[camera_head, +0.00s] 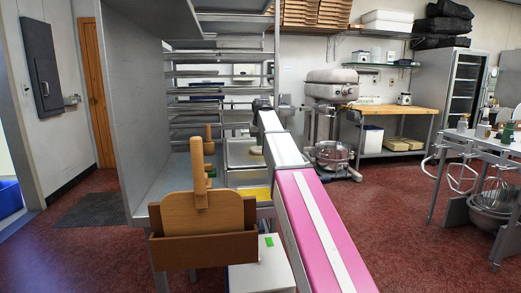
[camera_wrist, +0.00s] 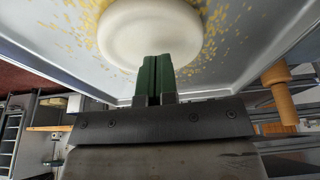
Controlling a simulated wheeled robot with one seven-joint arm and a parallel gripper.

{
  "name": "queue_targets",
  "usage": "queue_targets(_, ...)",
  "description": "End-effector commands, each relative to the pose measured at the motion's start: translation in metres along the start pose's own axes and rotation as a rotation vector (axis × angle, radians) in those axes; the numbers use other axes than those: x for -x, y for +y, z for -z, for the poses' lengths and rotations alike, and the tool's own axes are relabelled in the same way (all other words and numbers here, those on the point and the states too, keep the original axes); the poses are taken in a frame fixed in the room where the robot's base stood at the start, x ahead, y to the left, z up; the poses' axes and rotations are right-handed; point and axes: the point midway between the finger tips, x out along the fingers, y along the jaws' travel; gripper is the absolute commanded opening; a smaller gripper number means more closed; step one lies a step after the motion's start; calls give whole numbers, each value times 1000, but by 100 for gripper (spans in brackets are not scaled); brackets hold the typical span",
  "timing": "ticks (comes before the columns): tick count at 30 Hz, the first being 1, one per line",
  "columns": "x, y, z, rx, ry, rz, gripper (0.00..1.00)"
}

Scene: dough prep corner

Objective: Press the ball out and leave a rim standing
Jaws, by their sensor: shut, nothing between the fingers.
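The dough (camera_wrist: 150,28) is a pale, smooth, round piece near the top of the wrist view, with a broad face and a rounded edge. It lies on a light metal surface (camera_wrist: 65,62) with yellow flecks scattered around it. My gripper (camera_wrist: 157,62) has its green fingers shut together and empty. Their tips overlap the dough's near edge in the wrist view; I cannot tell whether they touch it. In the head view, a small part of the dough (camera_head: 257,151) shows beside my arm, which hides my fingers and the rest.
A wooden holder with a board (camera_head: 203,250) stands in the left foreground. A yellow patch (camera_head: 256,193) lies at the bench's near edge. A mixer (camera_head: 331,90) and a metal rack with whisks (camera_head: 478,150) stand to the right, with open red floor between.

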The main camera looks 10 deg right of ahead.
Motion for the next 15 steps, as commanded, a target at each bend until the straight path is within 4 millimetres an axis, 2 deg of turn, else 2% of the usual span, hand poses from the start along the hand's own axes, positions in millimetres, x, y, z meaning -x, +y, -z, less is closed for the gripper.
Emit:
queue_targets(6,16,0,6,0,2,0,0)
queue_targets(15,17,0,5,0,1,0,0)
